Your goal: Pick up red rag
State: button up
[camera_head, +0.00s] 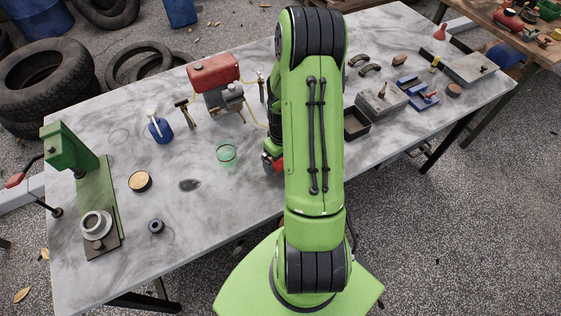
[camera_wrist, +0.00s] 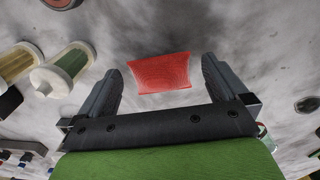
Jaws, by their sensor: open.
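The red rag (camera_wrist: 160,73) lies flat on the grey marbled tabletop in the wrist view, a small wrinkled rectangle. My gripper (camera_wrist: 163,79) is open, with one dark finger on each side of the rag in the picture and a gap between each finger and the rag. The fingers do not appear to touch the rag; their height above it is hard to tell. In the head view my green arm hides most of this spot. A small red patch shows beside the arm there, but I cannot tell whether it is the rag.
In the wrist view, pale cylindrical parts (camera_wrist: 66,68) lie left of my gripper. In the head view, a green glass (camera_head: 227,154) and a red-topped compressor (camera_head: 214,75) stand left of my arm. A dark open box (camera_head: 356,123) and grey case (camera_head: 381,98) stand right.

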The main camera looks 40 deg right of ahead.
aim_at(282, 161)
jog(key=shift+r, duration=0.1)
jog(key=c, duration=1.1)
notch_tip(282, 161, up, 10)
jog(key=shift+r+p, duration=0.1)
jog(key=shift+p, duration=0.95)
